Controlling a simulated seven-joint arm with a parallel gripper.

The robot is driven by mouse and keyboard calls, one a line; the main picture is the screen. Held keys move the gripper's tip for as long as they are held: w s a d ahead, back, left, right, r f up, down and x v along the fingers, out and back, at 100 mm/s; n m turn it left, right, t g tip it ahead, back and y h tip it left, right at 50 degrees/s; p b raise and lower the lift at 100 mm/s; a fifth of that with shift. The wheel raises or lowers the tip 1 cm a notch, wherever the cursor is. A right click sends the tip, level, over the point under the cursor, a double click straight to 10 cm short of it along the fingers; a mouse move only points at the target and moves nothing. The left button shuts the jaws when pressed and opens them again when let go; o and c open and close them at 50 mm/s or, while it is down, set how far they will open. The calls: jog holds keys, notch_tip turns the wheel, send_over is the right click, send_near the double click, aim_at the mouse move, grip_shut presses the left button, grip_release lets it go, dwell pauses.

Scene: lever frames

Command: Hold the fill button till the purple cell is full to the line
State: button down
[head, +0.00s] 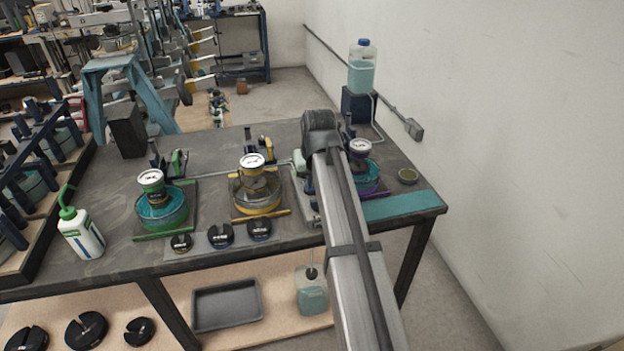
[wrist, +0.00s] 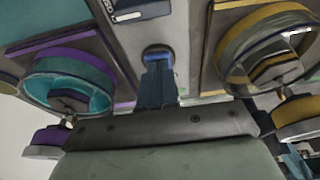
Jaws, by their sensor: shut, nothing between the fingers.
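The purple cell (head: 372,172) stands at the right of the bench, partly behind my arm, with teal liquid and a round dial (head: 360,147) on top. In the wrist view the purple cell (wrist: 72,85) is at the left, on a purple-edged base. My gripper (wrist: 158,66) shows in the wrist view as closed blue fingers, empty. Their tips lie over or right by a dark round button (wrist: 157,52) on a grey panel between the cells. I cannot tell whether it is pressed. In the head view my arm hides the fingers and button.
The yellow cell (head: 257,195) and green cell (head: 162,208) stand to the left. Slotted weights (head: 220,237) lie in front, a wash bottle (head: 80,230) at the left. A bottle of teal liquid (head: 361,72) stands behind on a blue stand, near the wall.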

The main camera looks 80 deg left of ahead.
jog(key=shift+d, duration=0.1)
jog(key=a+v, duration=0.1)
jog(key=v, duration=1.2)
jog(key=shift+r, duration=0.55)
